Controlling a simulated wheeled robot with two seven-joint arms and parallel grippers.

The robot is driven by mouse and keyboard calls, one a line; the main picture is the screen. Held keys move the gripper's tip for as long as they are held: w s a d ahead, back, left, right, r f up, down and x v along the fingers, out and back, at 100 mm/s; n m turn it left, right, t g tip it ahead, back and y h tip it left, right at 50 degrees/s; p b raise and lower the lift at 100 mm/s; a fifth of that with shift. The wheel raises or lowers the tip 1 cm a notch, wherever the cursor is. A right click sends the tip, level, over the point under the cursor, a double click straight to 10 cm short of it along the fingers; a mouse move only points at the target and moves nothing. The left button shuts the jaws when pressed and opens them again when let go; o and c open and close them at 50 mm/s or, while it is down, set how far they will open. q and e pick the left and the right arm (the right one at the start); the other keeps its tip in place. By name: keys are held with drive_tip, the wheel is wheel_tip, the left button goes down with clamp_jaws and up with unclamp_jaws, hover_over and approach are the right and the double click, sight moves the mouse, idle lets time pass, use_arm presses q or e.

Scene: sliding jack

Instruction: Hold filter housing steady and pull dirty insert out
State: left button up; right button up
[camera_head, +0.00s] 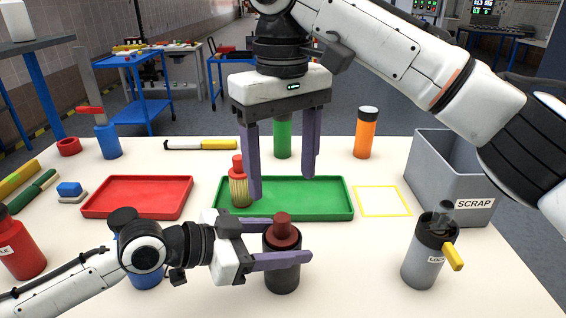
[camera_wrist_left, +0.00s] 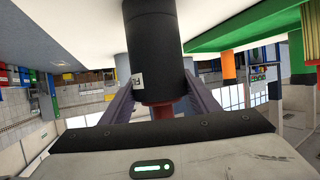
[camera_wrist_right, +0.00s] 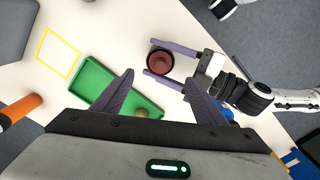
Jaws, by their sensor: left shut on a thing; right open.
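The dark filter housing (camera_head: 283,277) stands upright near the front middle of the table. A brown-red insert with a knob (camera_head: 283,232) shows at its top. My left gripper (camera_head: 303,245) is shut on the housing from the left, one finger on each side. The left wrist view shows the housing (camera_wrist_left: 155,45) between the fingers. My right gripper (camera_head: 281,188) is open and empty, pointing down above and behind the housing, over the green tray. In the right wrist view the housing's round top (camera_wrist_right: 160,61) lies beyond the open fingers.
A pleated yellow insert with a red top (camera_head: 239,188) stands in the green tray (camera_head: 320,212). An empty red tray (camera_head: 137,197) is left. A grey SCRAP bin (camera_head: 475,207) and grey canister (camera_head: 422,265) are right. A yellow outlined square (camera_head: 381,201) is bare.

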sight(283, 217)
wheel_tip(283, 217, down, 11)
drive_tip(key=shift+f, duration=0.1)
idle(0.3)
drive_tip(key=c, duration=0.5)
drive_tip(key=o, duration=0.5)
